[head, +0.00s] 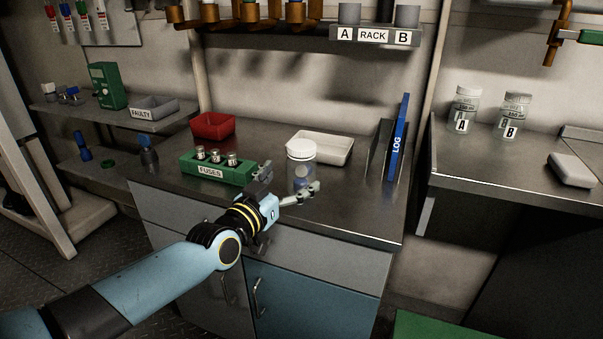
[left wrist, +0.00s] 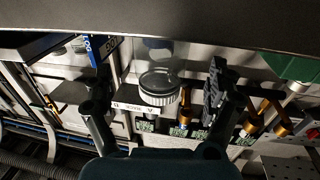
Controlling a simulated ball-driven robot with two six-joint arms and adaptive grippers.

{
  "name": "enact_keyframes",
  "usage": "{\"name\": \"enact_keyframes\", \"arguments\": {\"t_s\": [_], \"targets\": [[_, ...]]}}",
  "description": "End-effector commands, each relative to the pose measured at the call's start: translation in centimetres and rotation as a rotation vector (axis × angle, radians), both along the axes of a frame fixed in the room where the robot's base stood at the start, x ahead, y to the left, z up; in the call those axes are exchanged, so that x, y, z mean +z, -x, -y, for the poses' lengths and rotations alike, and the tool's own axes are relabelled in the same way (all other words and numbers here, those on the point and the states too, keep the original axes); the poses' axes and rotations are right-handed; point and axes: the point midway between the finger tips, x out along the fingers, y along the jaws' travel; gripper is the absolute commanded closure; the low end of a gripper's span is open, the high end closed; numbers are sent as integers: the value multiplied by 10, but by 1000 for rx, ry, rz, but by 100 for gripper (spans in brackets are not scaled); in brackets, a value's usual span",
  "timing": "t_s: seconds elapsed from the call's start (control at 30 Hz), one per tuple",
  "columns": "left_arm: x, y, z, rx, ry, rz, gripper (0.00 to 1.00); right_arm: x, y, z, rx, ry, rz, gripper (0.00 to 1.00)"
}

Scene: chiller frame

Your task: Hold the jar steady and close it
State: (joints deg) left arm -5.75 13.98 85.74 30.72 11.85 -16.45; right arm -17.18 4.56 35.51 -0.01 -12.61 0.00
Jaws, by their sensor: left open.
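A clear jar (head: 301,181) with a white lid (head: 300,148) on top stands upright on the grey bench. I cannot tell whether the lid is screwed tight. My left gripper (head: 289,183) is open at the near side of the jar, one finger to its left and the other at its lower right. In the left wrist view the ridged lid (left wrist: 158,87) shows between the two spread fingers of my left gripper (left wrist: 156,100), with gaps on both sides. My right gripper is not in view.
A green fuse block (head: 217,168), a red bin (head: 212,126), a white tray (head: 327,146) and a blue LOG binder (head: 399,140) stand around the jar. Jars A (head: 464,110) and B (head: 513,115) stand on the right bench. The bench front right is clear.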

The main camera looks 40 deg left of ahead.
Motion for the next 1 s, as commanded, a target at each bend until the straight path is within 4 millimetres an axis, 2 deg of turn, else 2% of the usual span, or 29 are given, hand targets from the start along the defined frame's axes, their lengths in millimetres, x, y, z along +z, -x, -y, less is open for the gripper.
{"name": "enact_keyframes", "arguments": {"t_s": [0.3, 0.4, 0.77, 1.0], "targets": [[-1, -42, -4, 0, 2, 2, 10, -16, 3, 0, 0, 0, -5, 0], [-1, -49, -5, 0, 1, 0, 10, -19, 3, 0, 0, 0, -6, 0], [1, -51, -5, 0, 0, 0, 10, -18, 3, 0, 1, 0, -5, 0], [1, -51, -5, 0, 0, 0, 40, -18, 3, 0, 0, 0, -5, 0]]}}
